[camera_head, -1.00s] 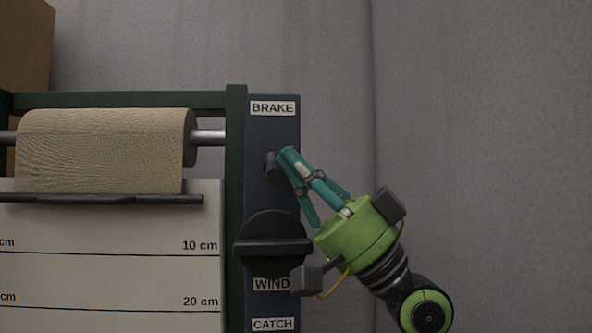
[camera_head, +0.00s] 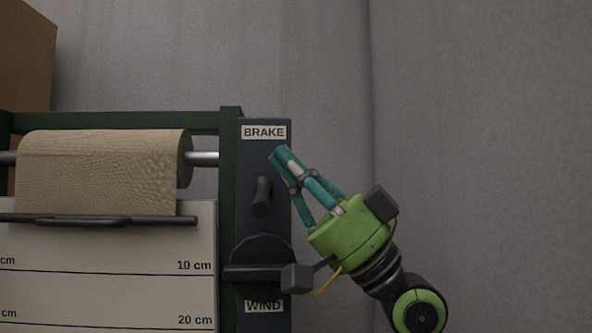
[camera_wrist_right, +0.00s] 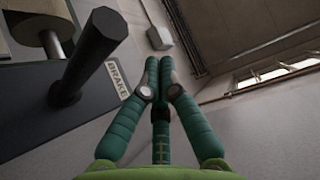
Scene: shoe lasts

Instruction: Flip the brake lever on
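The brake lever (camera_head: 262,198) is a dark stub handle on the dark blue panel (camera_head: 250,160), below the BRAKE label (camera_head: 263,132). In the head view its free end hangs low. It looms large as a black rod in the right wrist view (camera_wrist_right: 88,58), left of the fingers. My right gripper (camera_head: 278,153) has teal fingers and a green body. Its fingertips are above and right of the lever, over the panel just under the label. In the wrist view the fingertips (camera_wrist_right: 159,62) are together with nothing between them. My left gripper is in neither view.
A roll of tan material (camera_head: 100,170) on a metal bar and a ruled board (camera_head: 110,240) are at left. Free space lies right of the panel before a grey wall.

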